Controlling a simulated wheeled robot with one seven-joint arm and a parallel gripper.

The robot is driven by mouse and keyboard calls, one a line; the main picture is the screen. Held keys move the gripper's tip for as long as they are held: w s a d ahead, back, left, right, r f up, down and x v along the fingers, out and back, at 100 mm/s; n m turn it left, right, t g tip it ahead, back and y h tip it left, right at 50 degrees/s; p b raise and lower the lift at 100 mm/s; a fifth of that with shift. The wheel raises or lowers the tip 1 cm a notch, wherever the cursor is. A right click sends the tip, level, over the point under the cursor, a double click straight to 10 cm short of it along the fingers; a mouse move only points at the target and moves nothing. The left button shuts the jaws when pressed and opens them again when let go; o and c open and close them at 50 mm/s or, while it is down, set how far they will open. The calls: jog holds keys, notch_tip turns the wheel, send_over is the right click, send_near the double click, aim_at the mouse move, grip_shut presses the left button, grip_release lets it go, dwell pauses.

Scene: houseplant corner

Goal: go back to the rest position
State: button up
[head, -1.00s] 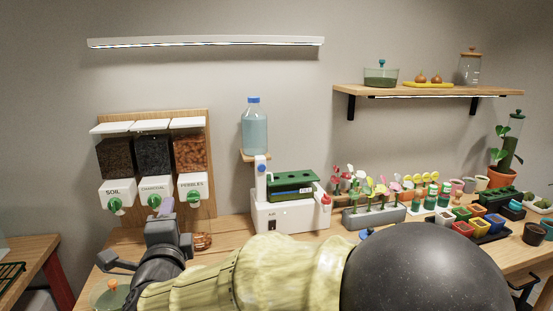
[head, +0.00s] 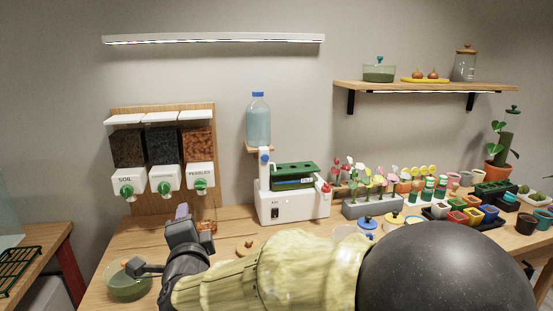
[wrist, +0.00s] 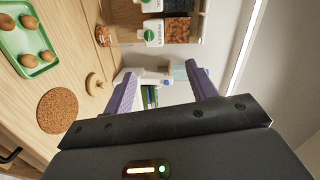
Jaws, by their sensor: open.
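My gripper (head: 183,212) shows in the head view at the lower left, above the wooden table and in front of the dispensers. In the wrist view my gripper (wrist: 160,88) has its two purple fingers spread wide apart. Nothing is held between them. The white machine (wrist: 155,76) shows beyond the gap. My arm crosses the bottom of the head view and hides part of the table's front.
Soil, charcoal and pebble dispensers (head: 163,180) stand at the back left. The white machine (head: 285,207) with a bottle (head: 258,120) is mid-table. Flowers (head: 372,182) and small pots (head: 465,212) crowd the right. A glass bowl (head: 127,283) sits left of my gripper.

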jog(key=d+f+n+g+h+b, duration=0.2)
jog(key=d+f+n+g+b, duration=0.5)
jog(key=d+f, duration=1.05)
jog(key=s+d+f+n+g+h+b, duration=0.25)
jog(key=s+d+f+n+g, duration=0.4)
jog(key=s+d+f, duration=0.85)
notch_tip(320, 180, up, 26)
jog(key=p, duration=2.7)
jog(key=shift+w+d+r+m+p, duration=0.2)
jog(key=shift+d+m+p, duration=0.15)
jog(key=shift+m+p, duration=0.1)
jog(key=shift+h, duration=0.25)
jog(key=shift+w, duration=0.3)
